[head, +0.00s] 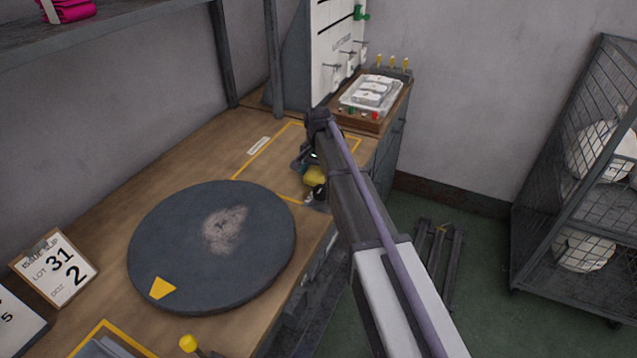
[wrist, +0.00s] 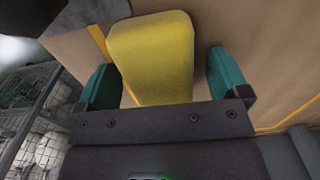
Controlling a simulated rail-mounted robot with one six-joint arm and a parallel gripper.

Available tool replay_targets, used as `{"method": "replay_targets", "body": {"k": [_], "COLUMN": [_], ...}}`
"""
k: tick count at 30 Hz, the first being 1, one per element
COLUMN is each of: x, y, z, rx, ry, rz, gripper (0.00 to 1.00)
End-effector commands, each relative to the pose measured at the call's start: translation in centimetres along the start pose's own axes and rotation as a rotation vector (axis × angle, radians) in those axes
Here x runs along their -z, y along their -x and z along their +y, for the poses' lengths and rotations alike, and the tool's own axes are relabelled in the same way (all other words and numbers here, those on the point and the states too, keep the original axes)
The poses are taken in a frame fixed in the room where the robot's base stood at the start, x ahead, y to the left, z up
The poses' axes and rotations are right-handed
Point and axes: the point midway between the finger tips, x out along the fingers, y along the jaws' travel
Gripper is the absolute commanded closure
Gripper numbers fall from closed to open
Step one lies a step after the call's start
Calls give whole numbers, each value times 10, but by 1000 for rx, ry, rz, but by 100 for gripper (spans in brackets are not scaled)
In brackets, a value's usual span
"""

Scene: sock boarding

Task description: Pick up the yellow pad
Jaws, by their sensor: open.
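The yellow pad (wrist: 153,62) is a thick, rounded block in the wrist view. It lies between the two green-tipped fingers of my gripper (wrist: 163,80), with a visible gap on the right side and a narrower one on the left. My gripper is open around it. In the head view the yellow pad (head: 315,176) shows only in part beside my gripper (head: 308,160), within the yellow-taped area near the bench's right edge. My arm hides part of it. I cannot tell whether the fingers touch it.
A dark round turntable (head: 180,245) with a yellow mark fills the bench's middle. A tray of white packs (head: 372,92) stands at the back right. A signboard (head: 53,268) leans at the left. A wire cage (head: 580,180) stands on the floor at the right.

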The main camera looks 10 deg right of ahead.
Motion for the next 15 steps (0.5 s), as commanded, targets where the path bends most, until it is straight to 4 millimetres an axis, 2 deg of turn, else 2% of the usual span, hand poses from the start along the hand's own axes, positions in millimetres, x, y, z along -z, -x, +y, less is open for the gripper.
{"method": "replay_targets", "body": {"k": [4,15], "x": [0,0], "y": [3,3], "z": [0,0], "rx": [0,0], "ry": [0,0], "rz": [0,0], "gripper": [7,43]}}
